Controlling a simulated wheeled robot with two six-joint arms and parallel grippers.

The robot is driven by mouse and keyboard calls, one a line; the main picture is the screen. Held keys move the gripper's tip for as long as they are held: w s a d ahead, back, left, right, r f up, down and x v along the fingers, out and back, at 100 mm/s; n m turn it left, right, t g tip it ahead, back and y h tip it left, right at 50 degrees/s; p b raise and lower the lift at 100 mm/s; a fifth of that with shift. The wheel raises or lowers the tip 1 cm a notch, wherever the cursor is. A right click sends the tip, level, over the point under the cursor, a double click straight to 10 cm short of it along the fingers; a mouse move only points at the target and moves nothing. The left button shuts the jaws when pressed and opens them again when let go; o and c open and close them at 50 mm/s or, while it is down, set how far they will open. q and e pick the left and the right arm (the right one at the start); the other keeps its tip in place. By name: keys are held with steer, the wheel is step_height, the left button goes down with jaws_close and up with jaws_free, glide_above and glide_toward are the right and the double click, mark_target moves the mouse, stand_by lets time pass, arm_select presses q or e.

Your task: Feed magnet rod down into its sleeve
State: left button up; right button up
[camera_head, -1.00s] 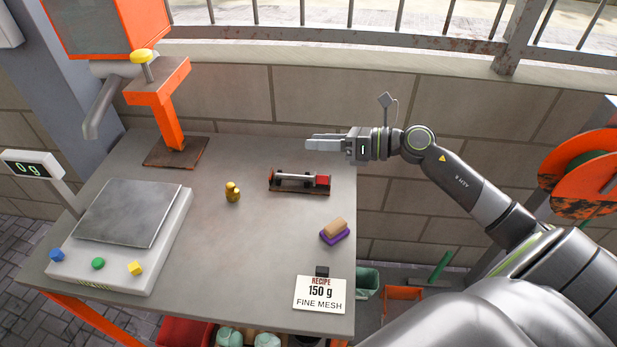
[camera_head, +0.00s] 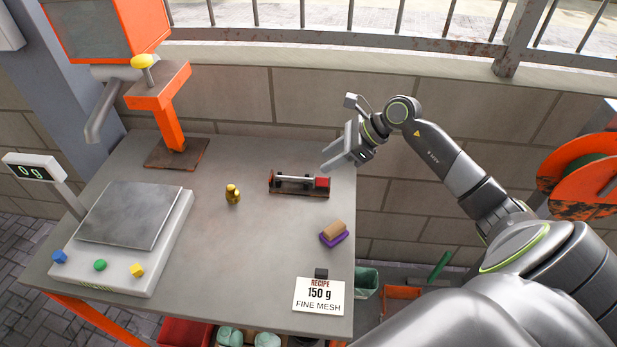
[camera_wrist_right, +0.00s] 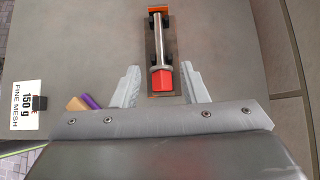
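The magnet rod (camera_head: 296,178) is a silvery bar with a red block-shaped end (camera_head: 322,182) at its right. It lies flat on a dark rusty holder (camera_head: 298,192) on the table. In the right wrist view the rod (camera_wrist_right: 159,40) runs away from me, with its red end (camera_wrist_right: 162,80) nearest, between and ahead of my fingers. My right gripper (camera_head: 340,160) is open and empty, above and just right of the red end. It also shows in the right wrist view (camera_wrist_right: 160,85). I cannot make out a separate sleeve with certainty. My left gripper is not in view.
A small brass weight (camera_head: 232,195) stands left of the holder. A brown and purple block (camera_head: 333,233) and a recipe card (camera_head: 319,294) are nearer the front right. A scale (camera_head: 130,225) and an orange stand (camera_head: 166,115) occupy the left. The table's middle front is clear.

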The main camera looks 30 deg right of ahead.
mark_target(296, 178)
steer(key=p+x, duration=0.1)
steer(key=x, duration=0.5)
steer(key=shift+w+a, duration=0.1)
steer(key=shift+w+a+f+p, duration=0.15)
steer(key=shift+a+f+p, duration=0.1)
steer(key=shift+p, duration=0.3)
steer(key=p+x, duration=0.1)
steer(key=x, duration=0.3)
steer(key=shift+w+a+r+p, duration=0.1)
steer(key=shift+a+p, duration=0.05)
steer(key=shift+p, duration=0.2)
steer(key=shift+w+f, duration=0.1)
steer(key=shift+f, duration=0.1)
steer(key=shift+c, duration=0.4)
jaws_close()
